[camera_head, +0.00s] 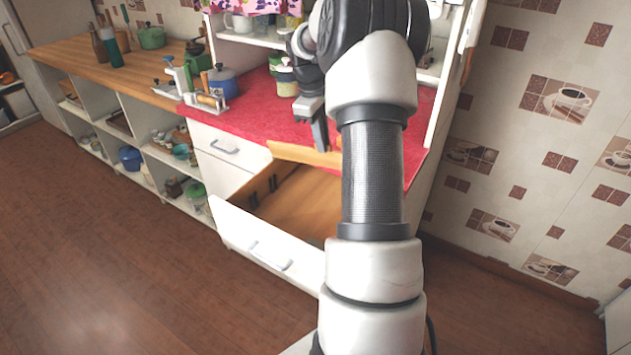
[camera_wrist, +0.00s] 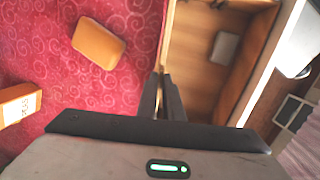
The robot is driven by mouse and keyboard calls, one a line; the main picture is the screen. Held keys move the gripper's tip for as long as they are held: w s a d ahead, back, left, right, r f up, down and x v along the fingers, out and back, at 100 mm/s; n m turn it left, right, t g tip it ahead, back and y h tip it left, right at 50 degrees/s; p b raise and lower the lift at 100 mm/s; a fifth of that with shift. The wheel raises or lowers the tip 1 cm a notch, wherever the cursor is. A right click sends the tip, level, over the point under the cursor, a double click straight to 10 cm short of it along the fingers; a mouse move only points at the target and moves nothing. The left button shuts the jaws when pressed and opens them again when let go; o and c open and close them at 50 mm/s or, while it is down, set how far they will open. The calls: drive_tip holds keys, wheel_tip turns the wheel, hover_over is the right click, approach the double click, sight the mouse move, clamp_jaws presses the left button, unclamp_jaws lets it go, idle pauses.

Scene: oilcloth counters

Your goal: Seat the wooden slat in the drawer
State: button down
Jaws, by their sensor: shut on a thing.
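The wooden slat (camera_head: 292,153) is a light-brown board held above the back of the open drawer, beside the red counter edge. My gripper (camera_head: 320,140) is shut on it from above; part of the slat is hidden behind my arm. In the wrist view the fingers (camera_wrist: 161,78) close on a thin pale strip (camera_wrist: 169,38), apparently the slat seen edge-on. The drawer (camera_head: 240,228) is pulled out, with a white front and a wooden floor. Dark fittings (camera_head: 272,183) show on its left inner side. Whether the slat touches the drawer is unclear.
A small grey thing (camera_wrist: 224,47) lies in the drawer. An orange-brown block (camera_wrist: 98,44) and a box (camera_wrist: 18,104) lie on the red oilcloth (camera_wrist: 60,75). A blue pot (camera_head: 222,83) and jars stand on the counter. The floor (camera_head: 120,270) in front is clear.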

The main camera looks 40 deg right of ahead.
drive_tip(key=s+a+n+t+y+p, duration=0.1)
drive_tip(key=s+a+n+y, duration=0.25)
drive_tip(key=a, duration=0.55)
drive_tip(key=shift+h, duration=0.45)
drive_tip(key=shift+s+d+f+b, duration=0.15)
drive_tip(key=shift+f+b, duration=0.15)
drive_tip(key=shift+f, duration=4)
drive_tip(key=shift+s+d+f+b, duration=0.1)
drive_tip(key=shift+f+b, duration=0.2)
drive_tip(key=shift+f, duration=4)
drive_tip(key=shift+f, duration=0.15)
drive_tip(key=c, duration=1.9)
unclamp_jaws()
